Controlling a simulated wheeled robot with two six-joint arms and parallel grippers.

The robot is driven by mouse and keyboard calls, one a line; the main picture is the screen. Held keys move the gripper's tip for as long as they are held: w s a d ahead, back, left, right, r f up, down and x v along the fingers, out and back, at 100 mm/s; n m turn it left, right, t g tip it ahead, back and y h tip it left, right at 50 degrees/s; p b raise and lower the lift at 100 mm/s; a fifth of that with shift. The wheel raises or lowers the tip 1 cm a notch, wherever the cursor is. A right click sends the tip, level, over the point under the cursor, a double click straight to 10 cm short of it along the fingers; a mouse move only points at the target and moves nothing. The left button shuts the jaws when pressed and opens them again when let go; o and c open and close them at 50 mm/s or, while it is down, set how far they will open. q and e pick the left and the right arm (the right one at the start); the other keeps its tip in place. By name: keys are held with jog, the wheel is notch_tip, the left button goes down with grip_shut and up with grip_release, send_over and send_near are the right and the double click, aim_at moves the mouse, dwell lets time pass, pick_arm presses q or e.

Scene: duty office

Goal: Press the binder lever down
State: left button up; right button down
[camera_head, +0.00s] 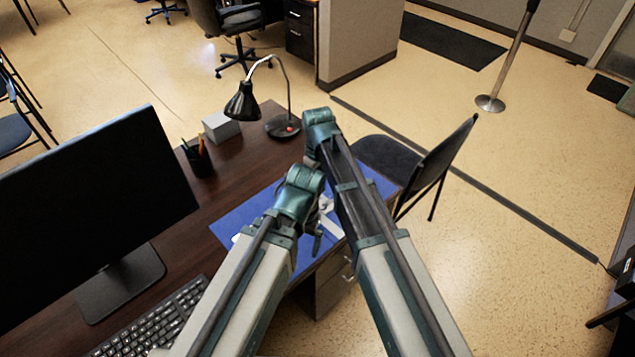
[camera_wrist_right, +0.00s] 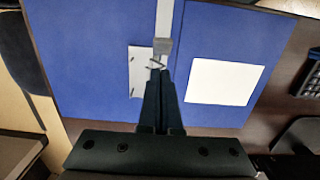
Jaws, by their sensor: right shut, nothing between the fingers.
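The open blue binder (camera_head: 245,215) lies on the desk in the head view, partly covered by my arms. In the right wrist view the binder (camera_wrist_right: 90,65) shows from above, with a pale metal plate (camera_wrist_right: 139,72) and a white label (camera_wrist_right: 224,82). A small grey lever part (camera_wrist_right: 162,47) lies just beyond the tips of my right gripper (camera_wrist_right: 158,72). The right gripper is shut and empty, over the binder's middle beside the plate. Whether it touches the lever I cannot tell. The fingers of my left gripper are hidden behind my arms in the head view.
A monitor (camera_head: 90,215) and keyboard (camera_head: 155,320) stand left on the dark desk (camera_head: 235,155). A black lamp (camera_head: 243,102), a pen cup (camera_head: 197,158) and a grey box (camera_head: 221,127) stand farther back. A chair (camera_head: 420,165) stands close to the desk's right edge.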

aim_at(328, 202)
jog(key=shift+s+d+f+b, duration=0.4)
jog(key=shift+s+d+f, duration=0.25)
jog(key=shift+s+f, duration=0.15)
pick_arm(q)
jog(key=shift+f, duration=0.75)
pick_arm(e)
jog(key=shift+w, duration=0.1)
jog(key=shift+s+d+f+t+y, duration=0.3)
jog(key=shift+s+d, duration=0.2)
jog(key=shift+s, duration=0.1)
pick_arm(q)
jog(key=f+b, duration=0.6)
jog(key=shift+s+d+f+b, duration=0.3)
jog(key=shift+s+f+b, duration=0.05)
jog(key=shift+f, duration=0.05)
pick_arm(e)
jog(key=s+d+f+t+y, duration=0.1)
jog(key=f, duration=0.1)
jog(key=s+d+f+t+y, duration=0.2)
pick_arm(q)
jog(key=shift+r+p, duration=0.55)
jog(key=shift+p, duration=0.05)
jog(key=shift+s+d+r, duration=0.1)
jog(key=shift+d+r, duration=0.05)
pick_arm(e)
jog(key=shift+w+a+r, duration=0.1)
jog(key=shift+w+r, duration=0.15)
jog(key=shift+r, duration=0.4)
